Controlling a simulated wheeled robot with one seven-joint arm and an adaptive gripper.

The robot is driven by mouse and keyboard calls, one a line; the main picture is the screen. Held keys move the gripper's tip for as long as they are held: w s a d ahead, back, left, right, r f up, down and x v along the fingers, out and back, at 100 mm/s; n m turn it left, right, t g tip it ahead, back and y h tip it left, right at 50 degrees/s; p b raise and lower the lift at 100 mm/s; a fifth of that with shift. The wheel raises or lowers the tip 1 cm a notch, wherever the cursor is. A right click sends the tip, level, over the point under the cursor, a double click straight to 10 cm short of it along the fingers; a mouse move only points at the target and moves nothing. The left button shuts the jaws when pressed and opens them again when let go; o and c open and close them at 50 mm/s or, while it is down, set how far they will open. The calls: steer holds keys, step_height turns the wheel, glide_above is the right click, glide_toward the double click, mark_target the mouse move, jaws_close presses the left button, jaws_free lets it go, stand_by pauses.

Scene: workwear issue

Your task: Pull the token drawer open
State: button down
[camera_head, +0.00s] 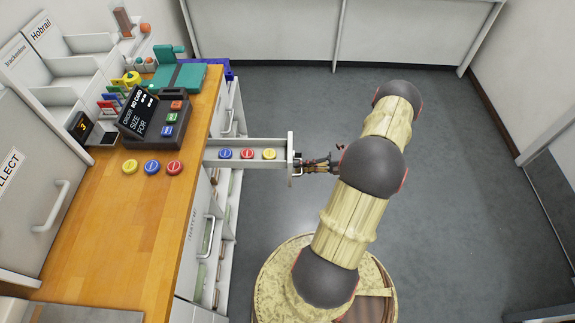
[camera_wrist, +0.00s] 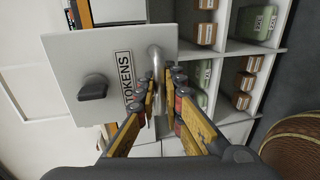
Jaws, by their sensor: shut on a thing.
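The token drawer (camera_head: 240,141) stands pulled out from the counter's side in the head view, with a blue, a red and a yellow token in it. Its front panel (camera_wrist: 100,75) fills the upper left of the wrist view, with a "TOKENS" label, a dark knob (camera_wrist: 93,87) and a pale bar handle (camera_wrist: 154,62). My gripper (camera_head: 305,165) is at the outer face of the drawer front. In the wrist view my gripper (camera_wrist: 161,95) is shut on the lower part of the bar handle. The fingers hide part of the handle.
The wooden counter (camera_head: 110,235) carries yellow, blue and red tokens and a dark order terminal (camera_head: 153,118). Below the drawer is a hatch door with a handle (camera_head: 208,237). Shelves with boxes (camera_wrist: 245,80) show beside the drawer front. Grey floor (camera_head: 460,200) is clear to the right.

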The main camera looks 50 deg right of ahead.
steer(key=shift+v, duration=0.9)
steer(key=shift+f, duration=0.25)
steer(key=c, duration=2.2)
jaws_free()
steer(key=shift+c, duration=0.2)
steer(key=shift+s+d, duration=0.1)
steer(key=v, duration=1.1)
steer(key=shift+s+d, duration=0.2)
steer(key=shift+s, duration=0.15)
steer(key=shift+r, duration=0.15)
